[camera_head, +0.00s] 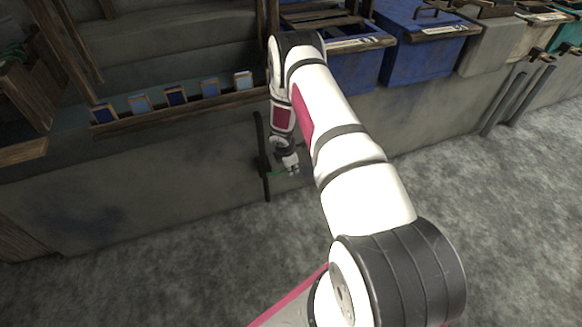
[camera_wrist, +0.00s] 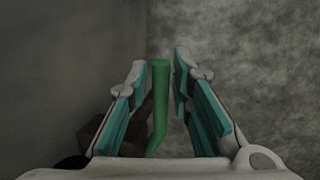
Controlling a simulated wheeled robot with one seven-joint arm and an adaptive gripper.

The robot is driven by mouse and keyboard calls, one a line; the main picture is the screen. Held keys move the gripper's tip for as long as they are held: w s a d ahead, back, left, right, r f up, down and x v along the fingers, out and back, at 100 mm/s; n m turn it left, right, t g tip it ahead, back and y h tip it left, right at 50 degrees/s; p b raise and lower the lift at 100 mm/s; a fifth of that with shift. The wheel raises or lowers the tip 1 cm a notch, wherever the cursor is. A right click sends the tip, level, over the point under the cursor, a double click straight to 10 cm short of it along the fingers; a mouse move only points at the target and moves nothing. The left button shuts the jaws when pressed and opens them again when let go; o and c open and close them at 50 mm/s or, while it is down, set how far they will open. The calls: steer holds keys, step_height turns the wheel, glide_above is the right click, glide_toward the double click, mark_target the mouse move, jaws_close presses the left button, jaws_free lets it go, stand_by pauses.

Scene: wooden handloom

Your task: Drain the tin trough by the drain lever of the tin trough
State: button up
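A green lever handle (camera_wrist: 160,95) stands between the two fingers of my gripper (camera_wrist: 159,66) in the wrist view. The fingers have teal pads and are open, with a narrow gap on each side of the handle. In the head view my gripper (camera_head: 290,168) is low in front of the grey wall, just right of a dark upright bar (camera_head: 264,160). A small bit of the green handle (camera_head: 277,174) shows between bar and gripper. I cannot tell for sure which vessel is the tin trough; my arm hides part of the row.
Blue troughs (camera_head: 424,45) and a grey trough (camera_head: 487,48) stand along the wall top at right. More dark bars (camera_head: 505,97) lean at the wall there. A wooden rack with several small blue cards (camera_head: 176,97) is at left. The grey floor (camera_head: 480,215) is clear.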

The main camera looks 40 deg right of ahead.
steer(key=v, duration=1.2)
stand_by(0.3)
